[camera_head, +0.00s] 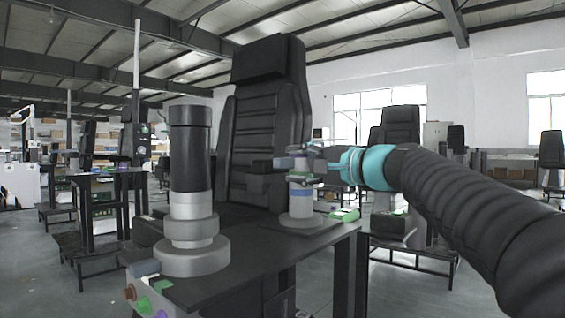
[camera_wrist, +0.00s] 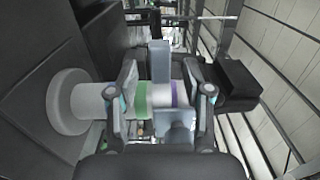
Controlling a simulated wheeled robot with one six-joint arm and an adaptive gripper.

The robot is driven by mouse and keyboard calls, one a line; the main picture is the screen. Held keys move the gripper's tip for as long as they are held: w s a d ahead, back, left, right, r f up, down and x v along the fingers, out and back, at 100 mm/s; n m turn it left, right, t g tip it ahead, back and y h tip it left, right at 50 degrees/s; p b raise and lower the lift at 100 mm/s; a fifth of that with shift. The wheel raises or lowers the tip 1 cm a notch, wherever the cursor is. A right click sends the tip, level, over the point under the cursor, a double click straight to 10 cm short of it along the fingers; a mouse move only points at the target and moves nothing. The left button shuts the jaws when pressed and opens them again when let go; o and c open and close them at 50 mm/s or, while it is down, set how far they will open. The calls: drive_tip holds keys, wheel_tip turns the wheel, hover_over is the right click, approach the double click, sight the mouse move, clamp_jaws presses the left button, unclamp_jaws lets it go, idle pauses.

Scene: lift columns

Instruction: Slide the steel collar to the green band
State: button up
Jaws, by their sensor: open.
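A short pale upright column (camera_head: 301,206) with a blue-violet band (camera_head: 300,191) stands on the table's right side. My gripper (camera_head: 312,163) is at its upper part, reaching in from the right. In the wrist view the column lies sideways, its round flange (camera_wrist: 67,102) at left. A green band (camera_wrist: 141,97) is nearer the flange, a purple band (camera_wrist: 174,94) farther along. My open gripper (camera_wrist: 162,90) has one finger on each side of this banded stretch. Grey plates (camera_wrist: 160,61) stand above and below the column there; I cannot tell if they belong to the steel collar. Contact is unclear.
A larger column (camera_head: 191,150) with a black upper part and stepped grey base stands on the left of the dark table (camera_head: 262,262). A black seat (camera_head: 264,110) rises behind. A green block (camera_head: 344,215) lies right of the short column. Coloured buttons line the front left edge.

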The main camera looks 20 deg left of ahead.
sight(287, 164)
drive_tip(key=shift+x, duration=2.15)
clamp_jaws()
